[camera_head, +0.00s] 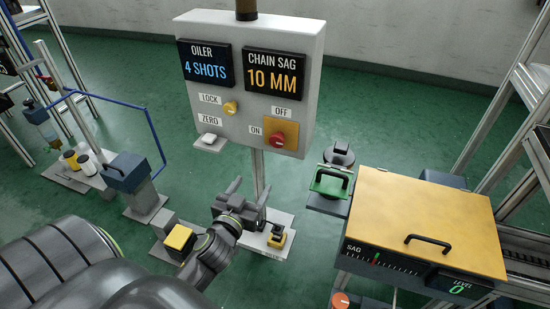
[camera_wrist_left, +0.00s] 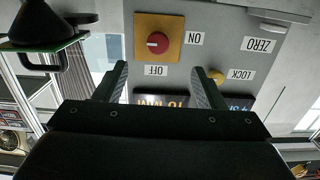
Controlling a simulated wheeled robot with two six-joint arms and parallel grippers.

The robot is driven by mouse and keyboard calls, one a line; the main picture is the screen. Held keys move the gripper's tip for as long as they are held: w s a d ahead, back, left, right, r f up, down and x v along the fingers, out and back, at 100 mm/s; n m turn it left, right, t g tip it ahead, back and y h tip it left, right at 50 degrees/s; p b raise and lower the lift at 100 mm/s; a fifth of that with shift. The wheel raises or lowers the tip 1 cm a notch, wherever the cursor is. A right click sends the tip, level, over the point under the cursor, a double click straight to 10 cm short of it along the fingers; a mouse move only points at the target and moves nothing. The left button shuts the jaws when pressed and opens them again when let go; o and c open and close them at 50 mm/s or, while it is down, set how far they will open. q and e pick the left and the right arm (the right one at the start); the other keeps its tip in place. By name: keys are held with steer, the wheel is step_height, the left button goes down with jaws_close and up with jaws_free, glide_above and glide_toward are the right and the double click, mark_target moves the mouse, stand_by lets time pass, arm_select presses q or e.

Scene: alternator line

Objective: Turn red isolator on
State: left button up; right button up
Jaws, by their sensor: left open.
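The red isolator is a red rotary knob (camera_head: 278,139) on a yellow plate (camera_head: 290,130), low on the right of a grey control box. OFF is printed above the plate and ON to its left. In the left wrist view the knob (camera_wrist_left: 158,43) appears upside down, just beyond and between the finger ends. I cannot tell for sure which mark the knob points to. My left gripper (camera_head: 249,188) is open and empty, below the box and apart from the knob. Its two fingers also show in the left wrist view (camera_wrist_left: 158,70). My right gripper is not in view.
The box (camera_head: 240,115) also carries OILER and CHAIN SAG displays, a yellow LOCK knob (camera_head: 230,108) and a white ZERO button (camera_head: 209,138). A post stands under it.

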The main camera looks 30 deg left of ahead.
arm_select(q)
steer(key=r, duration=0.2)
glide_toward(276, 142)
steer(key=shift+t, duration=0.3)
steer(key=x, duration=0.9)
steer(key=shift+a+f, duration=0.1)
steer(key=shift+f, duration=0.1)
steer(key=c, duration=0.9)
